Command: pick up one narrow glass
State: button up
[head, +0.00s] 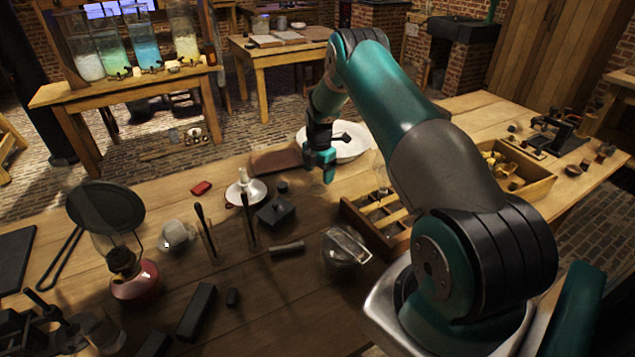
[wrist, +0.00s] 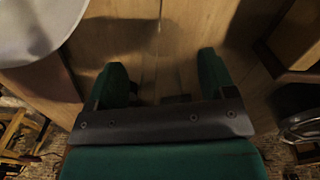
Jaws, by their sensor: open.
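Two narrow glasses stand upright on the wooden table in the head view, each with a dark rod in it: one at the left (head: 211,246) and one closer to the middle (head: 252,236). They are clear and hard to make out. My gripper (head: 327,168) hangs above the far part of the table, to the right of both glasses and apart from them. In the wrist view its two green fingers (wrist: 162,66) are spread wide. Faint pale lines show between them over the wood; I cannot tell whether they are a glass.
A white basin (head: 347,150) lies just behind my gripper. A white funnel-like piece (head: 245,190), a dark box (head: 276,211) and a glass jar (head: 345,247) stand nearby. A wooden crate (head: 360,222) is at the right.

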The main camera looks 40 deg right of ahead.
jog(key=shift+f, duration=0.75)
jog(key=c, duration=1.1)
jog(key=shift+r, duration=0.1)
jog(key=shift+c, duration=0.2)
